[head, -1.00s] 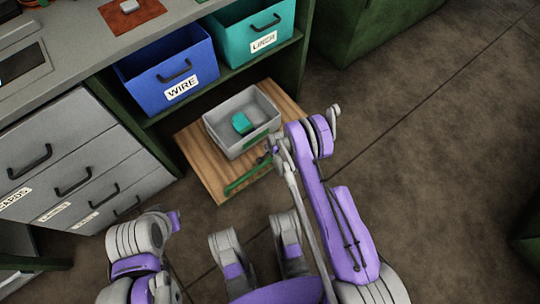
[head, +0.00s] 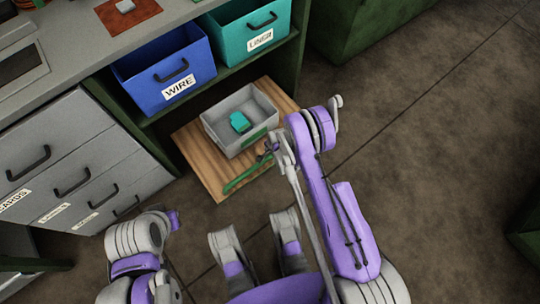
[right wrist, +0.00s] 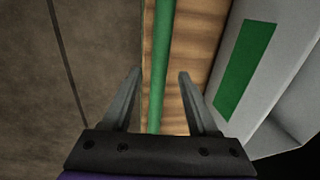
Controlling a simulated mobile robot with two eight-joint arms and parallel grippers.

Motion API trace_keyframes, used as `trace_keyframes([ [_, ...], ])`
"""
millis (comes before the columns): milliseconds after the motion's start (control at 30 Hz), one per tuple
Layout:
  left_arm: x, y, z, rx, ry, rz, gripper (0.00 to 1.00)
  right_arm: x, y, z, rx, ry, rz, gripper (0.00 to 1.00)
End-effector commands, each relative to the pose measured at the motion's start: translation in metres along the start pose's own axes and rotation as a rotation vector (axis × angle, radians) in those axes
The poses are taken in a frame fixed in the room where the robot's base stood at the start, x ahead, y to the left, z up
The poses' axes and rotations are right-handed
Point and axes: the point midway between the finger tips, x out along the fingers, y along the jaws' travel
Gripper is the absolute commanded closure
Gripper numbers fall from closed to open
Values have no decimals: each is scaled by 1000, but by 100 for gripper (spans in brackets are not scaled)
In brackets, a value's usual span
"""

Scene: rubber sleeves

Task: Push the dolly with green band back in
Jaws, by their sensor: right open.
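The dolly (head: 205,166) is a flat wooden board partly out from under the workbench, with a green handle bar (head: 247,176) along its front edge. A grey bin (head: 227,133) with a green band stands on it, holding a teal item (head: 239,122). My right gripper (head: 268,150) is at the handle's right end. In the right wrist view the right gripper (right wrist: 158,75) is open, with the green bar (right wrist: 160,60) running between its fingers. The bin's green band (right wrist: 245,70) shows to the right. My left arm is low at the left; its gripper cannot be made out.
A blue WIRE bin (head: 165,75) and a teal LINER bin (head: 250,30) sit on the shelf above the dolly. Grey drawers (head: 65,160) stand to the left. The floor (head: 420,110) to the right is open.

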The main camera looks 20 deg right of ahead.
Motion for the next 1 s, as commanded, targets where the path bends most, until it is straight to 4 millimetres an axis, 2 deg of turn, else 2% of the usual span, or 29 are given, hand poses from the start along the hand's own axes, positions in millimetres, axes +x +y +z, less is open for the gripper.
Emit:
trace_keyframes([
  [33,2,0,0,0,0,0,100,9,0,0,0,0,0,41],
  [200,4,0,1,0,1,0,100,24,0,0,-1,0,0,41],
  [533,4,0,1,0,1,0,100,27,0,0,0,0,0,41],
  [567,4,0,1,0,1,0,100,27,0,0,0,0,0,44],
  [867,4,0,1,0,1,0,100,27,0,0,0,0,0,98],
  [1000,4,0,1,0,1,0,100,27,0,0,0,0,-1,100],
])
